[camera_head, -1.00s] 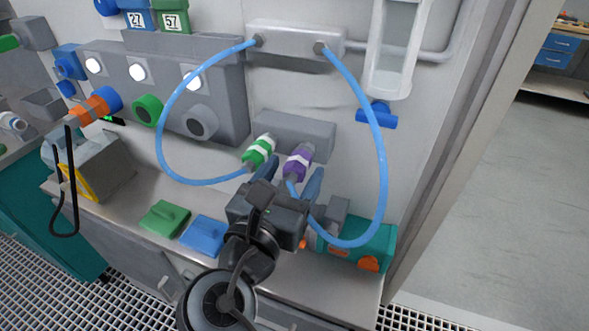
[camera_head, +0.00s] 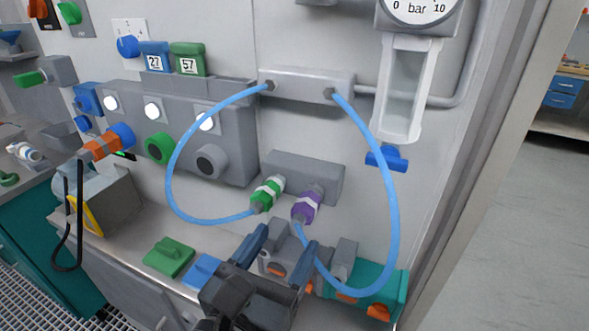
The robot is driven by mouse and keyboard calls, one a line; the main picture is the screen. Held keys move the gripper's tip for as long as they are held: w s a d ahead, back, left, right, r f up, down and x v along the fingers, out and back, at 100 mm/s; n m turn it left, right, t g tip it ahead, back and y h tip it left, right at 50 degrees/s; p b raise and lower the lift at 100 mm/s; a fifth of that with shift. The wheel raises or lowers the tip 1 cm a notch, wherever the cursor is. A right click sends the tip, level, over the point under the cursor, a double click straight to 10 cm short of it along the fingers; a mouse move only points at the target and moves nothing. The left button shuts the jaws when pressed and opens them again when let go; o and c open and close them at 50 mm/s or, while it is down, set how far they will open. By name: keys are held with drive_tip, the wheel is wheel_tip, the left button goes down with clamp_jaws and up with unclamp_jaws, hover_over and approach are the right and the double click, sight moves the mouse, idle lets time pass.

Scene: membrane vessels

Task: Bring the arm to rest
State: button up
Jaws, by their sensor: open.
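My gripper (camera_head: 282,246) is in the lower middle of the head view, its two blue fingers apart with nothing seen between them. It is in front of and below the purple connector (camera_head: 306,206) and the green connector (camera_head: 267,194). Both connectors sit at the grey block (camera_head: 318,176) on the wall. A blue hose runs from each one up to the grey manifold (camera_head: 306,85). The right hose (camera_head: 393,210) loops down behind and right of my gripper. My wrist hides part of the shelf and of the blue flat block (camera_head: 202,271).
A teal unit with orange knobs (camera_head: 392,285) stands right of my gripper. A green block (camera_head: 169,257) lies on the shelf to the left. A grey panel with lamps and knobs (camera_head: 235,125) and a clear-fronted column with a blue valve (camera_head: 386,158) are on the wall. Open floor is at right.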

drive_tip(key=s+d+f+m+g+y, duration=0.2)
drive_tip(key=s+d+f+m+y, duration=0.1)
drive_tip(key=d+f, duration=0.4)
drive_tip(key=s+d+f+m+g+y, duration=0.1)
drive_tip(key=s+d+f+m+y, duration=0.15)
drive_tip(key=d+f, duration=0.45)
drive_tip(key=s+d+f+m+g+y, duration=0.1)
drive_tip(key=s+d+f+m, duration=0.1)
drive_tip(key=s+m, duration=0.25)
drive_tip(key=s+d+f+m+y, duration=0.1)
drive_tip(key=s+d+f+m, duration=0.1)
drive_tip(key=s+f+m, duration=0.3)
drive_tip(key=s+d+r+m+t, duration=0.1)
drive_tip(key=s+d+r+m, duration=0.2)
drive_tip(key=s+r+m, duration=0.3)
drive_tip(key=s+d+r+m+h, duration=0.1)
drive_tip(key=s+d+r+m, duration=0.3)
drive_tip(key=s+r+m, duration=0.3)
drive_tip(key=s+m, duration=0.3)
drive_tip(key=m, duration=0.1)
drive_tip(key=shift+r+t, duration=0.15)
drive_tip(key=shift+t, duration=0.25)
drive_tip(key=shift+o, duration=0.3)
drive_tip(key=shift+d, duration=0.1)
